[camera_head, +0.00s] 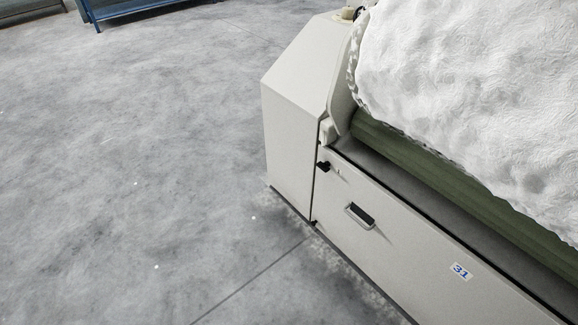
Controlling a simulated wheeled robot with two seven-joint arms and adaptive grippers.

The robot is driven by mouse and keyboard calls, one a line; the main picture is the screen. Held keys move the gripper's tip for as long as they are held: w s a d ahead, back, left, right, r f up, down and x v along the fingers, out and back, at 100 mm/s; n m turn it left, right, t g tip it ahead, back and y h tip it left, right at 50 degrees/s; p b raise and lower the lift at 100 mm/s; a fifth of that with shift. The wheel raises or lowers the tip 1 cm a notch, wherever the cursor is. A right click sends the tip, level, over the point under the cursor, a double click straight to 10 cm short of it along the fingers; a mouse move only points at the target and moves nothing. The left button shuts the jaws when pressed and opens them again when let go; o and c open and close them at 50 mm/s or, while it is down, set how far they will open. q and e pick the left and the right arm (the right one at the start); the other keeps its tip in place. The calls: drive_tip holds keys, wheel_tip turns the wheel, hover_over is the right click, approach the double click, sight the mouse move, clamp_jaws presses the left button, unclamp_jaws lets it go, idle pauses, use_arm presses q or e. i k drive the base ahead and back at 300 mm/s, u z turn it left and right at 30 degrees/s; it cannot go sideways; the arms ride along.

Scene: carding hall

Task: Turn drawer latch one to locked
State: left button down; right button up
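A white-grey machine drawer front (410,262) runs along the lower right of the head view. A small black latch (323,167) sits near its upper left corner, beside a tiny pale mark; its turn position is too small to read. A dark recessed handle (361,215) with a light rim is lower and to the right of the latch. Neither of my grippers is in view.
A large white fibre mass (470,75) rests above a green roller (430,170). A label reading 31 (461,271) is on the drawer front. Grey concrete floor (130,170) is open to the left. A blue metal frame (130,12) stands at the top.

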sight(324, 166)
drive_tip(key=u, duration=0.45)
drive_tip(key=i, duration=0.7)
drive_tip(key=u, duration=0.25)
